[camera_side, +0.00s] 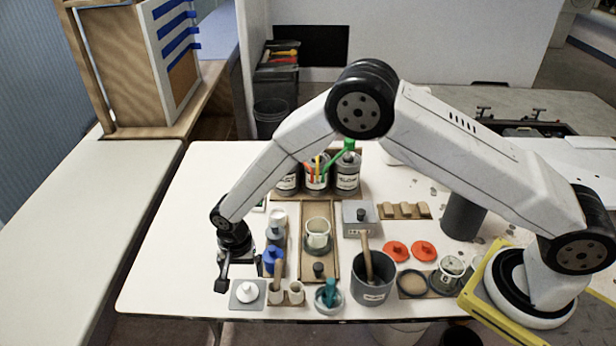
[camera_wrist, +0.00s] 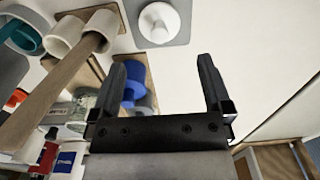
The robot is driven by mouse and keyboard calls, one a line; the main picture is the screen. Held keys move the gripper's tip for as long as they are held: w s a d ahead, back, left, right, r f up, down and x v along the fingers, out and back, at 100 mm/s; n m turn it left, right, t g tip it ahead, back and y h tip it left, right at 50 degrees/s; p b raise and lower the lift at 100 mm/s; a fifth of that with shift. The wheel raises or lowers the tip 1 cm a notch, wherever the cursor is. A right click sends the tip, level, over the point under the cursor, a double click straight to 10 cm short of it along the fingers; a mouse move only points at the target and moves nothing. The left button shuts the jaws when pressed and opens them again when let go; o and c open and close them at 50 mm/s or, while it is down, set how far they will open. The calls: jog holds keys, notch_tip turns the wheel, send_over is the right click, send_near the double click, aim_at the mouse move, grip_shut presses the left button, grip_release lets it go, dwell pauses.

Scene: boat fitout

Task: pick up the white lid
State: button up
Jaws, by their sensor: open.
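The white lid (camera_side: 248,291) has a raised knob and lies on a flat grey pad (camera_side: 235,301) near the front left of the table. In the wrist view the white lid (camera_wrist: 159,22) is at the top centre on its grey pad (camera_wrist: 133,8), beyond the fingertips. My gripper (camera_side: 222,280) is just left of and above the lid in the side view. It also shows in the wrist view (camera_wrist: 163,65), where its two fingers are apart with nothing between them.
A blue object (camera_side: 272,259) stands close to the right of my gripper. White cups (camera_side: 296,290), a teal item in a bowl (camera_side: 328,294) and a dark grey pot (camera_side: 372,282) stand farther right. Two red lids (camera_side: 423,251) lie beyond. The table's left part is bare.

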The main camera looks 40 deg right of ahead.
aim_at(246, 285)
jog(key=shift+f, duration=1.2)
jog(key=shift+f, duration=0.1)
jog(key=shift+f, duration=2.45)
jog(key=c, duration=1.1)
jog(key=shift+o, duration=0.2)
jog(key=shift+r, duration=0.15)
jog(key=shift+r, duration=4.85)
